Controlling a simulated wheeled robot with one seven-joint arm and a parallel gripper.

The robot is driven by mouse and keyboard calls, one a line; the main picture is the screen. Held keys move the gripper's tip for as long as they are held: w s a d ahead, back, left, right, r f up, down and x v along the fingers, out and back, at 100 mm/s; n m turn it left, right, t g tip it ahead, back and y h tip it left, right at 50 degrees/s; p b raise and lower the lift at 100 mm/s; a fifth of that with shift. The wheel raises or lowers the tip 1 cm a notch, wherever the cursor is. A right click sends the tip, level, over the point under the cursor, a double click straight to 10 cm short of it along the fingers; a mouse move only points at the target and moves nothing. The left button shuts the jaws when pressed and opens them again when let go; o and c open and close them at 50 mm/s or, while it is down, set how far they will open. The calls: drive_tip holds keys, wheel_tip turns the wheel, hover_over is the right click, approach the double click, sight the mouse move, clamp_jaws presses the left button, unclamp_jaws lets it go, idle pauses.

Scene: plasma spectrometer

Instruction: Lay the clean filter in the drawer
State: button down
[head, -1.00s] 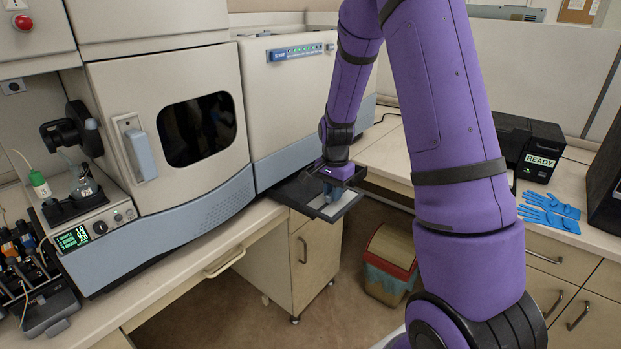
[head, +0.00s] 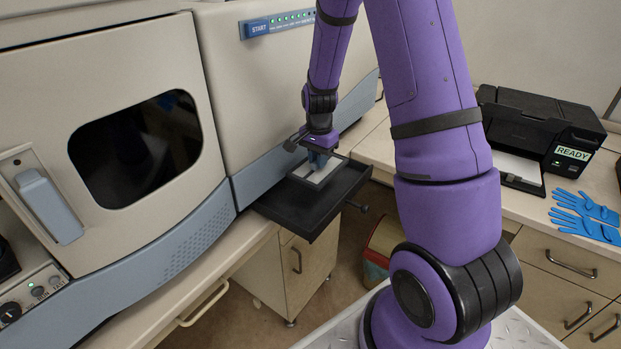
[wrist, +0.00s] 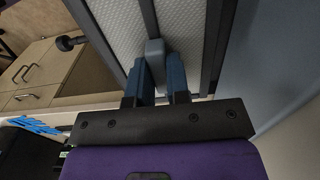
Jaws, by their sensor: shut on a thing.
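The clean filter, a pale mesh panel in a frame, shows in the wrist view (wrist: 186,32) and in the head view (head: 323,177). The open drawer (head: 300,203) is a dark shallow tray sticking out from the front of the spectrometer. My gripper (head: 320,160) points down over the drawer's far part. Its blue fingers (wrist: 161,78) are shut on a grey tab of the filter. The filter lies about flat within the drawer's outline; whether it touches the drawer floor I cannot tell. My gripper hides part of the filter.
The spectrometer (head: 270,75) stands behind and left of the drawer. A drawer knob (head: 361,207) sticks out at its right. A black printer (head: 540,135) marked READY and blue gloves (head: 585,212) are on the right bench. A bin (head: 380,245) stands on the floor below.

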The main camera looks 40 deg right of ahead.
drive_tip(key=shift+f, duration=4)
drive_tip(key=c, duration=1.1)
unclamp_jaws()
drive_tip(key=shift+f, duration=0.1)
wheel_tip(320, 180, up, 13)
drive_tip(key=shift+s+a+f, duration=0.1)
drive_tip(key=shift+f, duration=0.1)
drive_tip(key=s+a+r+n+t, duration=0.1)
drive_tip(key=s+a+r+n, duration=0.3)
drive_tip(key=r, duration=0.5)
drive_tip(key=s+a+r+n+t, duration=0.2)
drive_tip(key=s+a+r+n, duration=0.15)
drive_tip(key=s+r, duration=0.4)
drive_tip(key=s+a+r+n+t, duration=0.1)
drive_tip(key=s+a+r+n, duration=0.1)
drive_tip(key=s, duration=0.5)
drive_tip(key=s+a+r+n+t, duration=0.1)
drive_tip(key=s+a+r+n, duration=0.2)
drive_tip(key=s+r, duration=0.4)
drive_tip(key=shift+s+a+n, duration=0.25)
drive_tip(key=shift+s+n, duration=0.2)
drive_tip(key=shift+n, duration=0.3)
